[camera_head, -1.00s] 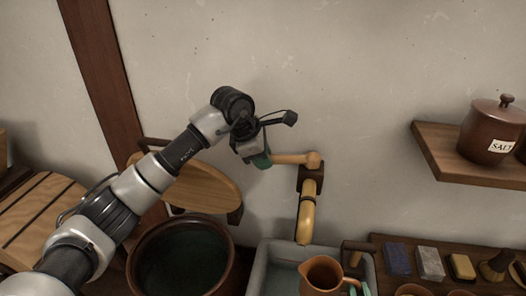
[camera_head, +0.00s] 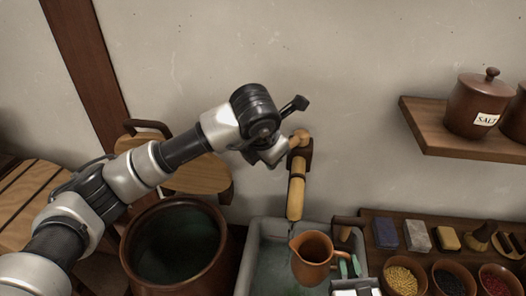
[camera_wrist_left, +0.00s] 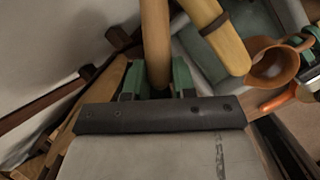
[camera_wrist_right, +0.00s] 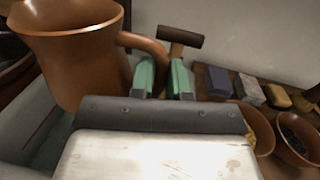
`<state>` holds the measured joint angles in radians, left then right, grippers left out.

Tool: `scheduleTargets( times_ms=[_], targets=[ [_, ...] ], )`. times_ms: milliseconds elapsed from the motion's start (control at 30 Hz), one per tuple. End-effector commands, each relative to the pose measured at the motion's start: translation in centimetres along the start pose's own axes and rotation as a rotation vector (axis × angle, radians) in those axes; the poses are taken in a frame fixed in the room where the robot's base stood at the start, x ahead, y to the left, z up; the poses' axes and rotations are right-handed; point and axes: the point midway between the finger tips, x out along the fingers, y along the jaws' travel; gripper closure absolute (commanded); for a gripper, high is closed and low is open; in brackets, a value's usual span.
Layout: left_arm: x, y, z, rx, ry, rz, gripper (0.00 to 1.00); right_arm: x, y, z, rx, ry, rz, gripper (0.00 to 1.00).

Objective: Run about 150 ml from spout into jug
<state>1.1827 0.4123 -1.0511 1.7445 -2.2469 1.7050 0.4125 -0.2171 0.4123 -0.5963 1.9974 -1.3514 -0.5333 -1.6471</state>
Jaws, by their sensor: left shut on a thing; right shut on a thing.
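The orange-brown jug (camera_head: 313,258) is upright over the grey basin, its mouth just below and right of the yellowish wooden spout (camera_head: 296,190). My right gripper (camera_head: 349,266) is shut on the jug's handle, also seen in the right wrist view (camera_wrist_right: 146,42). My left gripper (camera_wrist_left: 158,84) is shut on the wooden tap lever (camera_wrist_left: 155,40); in the head view my wrist hides its fingers, and the lever (camera_head: 300,137) shows only near its pivot. The spout (camera_wrist_left: 218,38) also shows in the left wrist view. No stream is visible, and I cannot see the jug's contents.
A large brown vat (camera_head: 135,262) with dark contents stands left of the basin (camera_head: 246,262). Right are several blocks, brushes and bowls, including one of yellow grains (camera_head: 404,278). A shelf (camera_head: 430,138) holds a salt jar (camera_head: 478,105). A round wooden lid (camera_head: 200,177) leans behind.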

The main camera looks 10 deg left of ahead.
Motion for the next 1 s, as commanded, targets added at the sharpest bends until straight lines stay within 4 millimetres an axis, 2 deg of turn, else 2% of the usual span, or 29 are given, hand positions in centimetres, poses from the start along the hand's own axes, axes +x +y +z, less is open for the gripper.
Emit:
scheduleTargets(
  times_ms=[533,567,700,1000],
  targets=[
    [-0.21,-0.23,0.19,-0.024,-0.003,0.011,1.0,0.02,0.0,0.11,0.001,-0.002,0.0,1.0],
    [-0.21,-0.23,0.19,-0.024,-0.003,0.011,0.7,0.02,0.0,0.11,0.001,-0.002,0.0,1.0],
    [-0.17,-0.25,0.14,-0.023,-0.001,0.011,0.49,0.03,0.0,0.11,0.001,-0.002,0.0,1.0],
    [-0.3,-0.27,0.1,-0.022,0.001,0.01,0.49,0.02,0.0,0.11,0.001,-0.002,0.0,1.0]
  ],
)
